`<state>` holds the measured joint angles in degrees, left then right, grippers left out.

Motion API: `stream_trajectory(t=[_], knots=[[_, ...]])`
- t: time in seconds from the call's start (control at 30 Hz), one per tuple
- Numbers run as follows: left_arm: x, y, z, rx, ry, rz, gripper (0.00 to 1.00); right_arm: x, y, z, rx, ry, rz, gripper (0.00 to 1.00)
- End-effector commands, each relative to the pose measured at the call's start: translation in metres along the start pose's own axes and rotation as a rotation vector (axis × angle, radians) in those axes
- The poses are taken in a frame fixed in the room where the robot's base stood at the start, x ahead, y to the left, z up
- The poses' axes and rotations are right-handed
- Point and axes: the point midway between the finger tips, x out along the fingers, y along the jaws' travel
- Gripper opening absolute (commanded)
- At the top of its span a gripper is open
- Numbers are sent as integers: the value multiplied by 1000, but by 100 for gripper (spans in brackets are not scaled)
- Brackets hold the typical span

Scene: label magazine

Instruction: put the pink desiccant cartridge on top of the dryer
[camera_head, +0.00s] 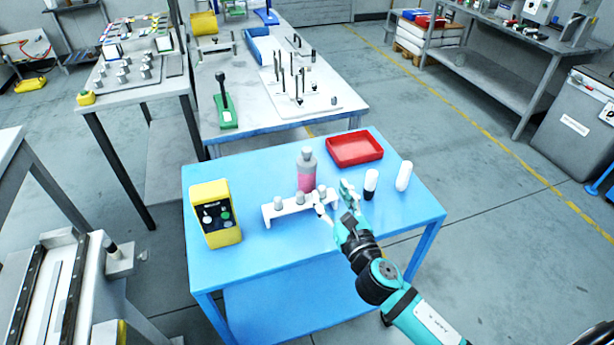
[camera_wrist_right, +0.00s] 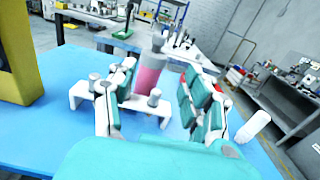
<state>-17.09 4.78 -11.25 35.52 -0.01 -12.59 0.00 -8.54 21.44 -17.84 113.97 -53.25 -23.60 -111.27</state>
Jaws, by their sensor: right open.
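The pink cartridge (camera_head: 306,181), a clear cylinder with pink contents and a grey top, stands upright on the blue table behind a white rack. In the right wrist view the pink cartridge (camera_wrist_right: 148,77) shows between my fingers, beyond the rack. My right gripper (camera_head: 334,199) is open and empty at the right end of the rack, in front of and right of the cartridge, apart from it. I cannot tell for sure which thing is the dryer; a yellow box with buttons (camera_head: 217,214) stands at the table's left. My left gripper is not in view.
The white rack (camera_head: 290,208) with grey-topped pieces stands close to my right gripper. A black-and-white cylinder (camera_head: 370,184) and a white cylinder (camera_head: 403,176) stand to the right. A red tray (camera_head: 355,150) lies behind. The blue table's front left is clear.

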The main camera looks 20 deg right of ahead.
Motion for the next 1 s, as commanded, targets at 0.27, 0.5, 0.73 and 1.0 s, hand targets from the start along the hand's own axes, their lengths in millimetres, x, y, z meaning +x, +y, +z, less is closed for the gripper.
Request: stream_trajectory(t=[0.27,0.5,0.73,1.0], knots=[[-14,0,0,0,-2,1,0,63,0,4,8,-1,-3,51],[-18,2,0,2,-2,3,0,98,0,2,8,1,-3,51],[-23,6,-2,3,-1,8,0,115,2,6,9,0,-2,51],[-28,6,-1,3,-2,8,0,151,5,9,9,2,-3,51]])
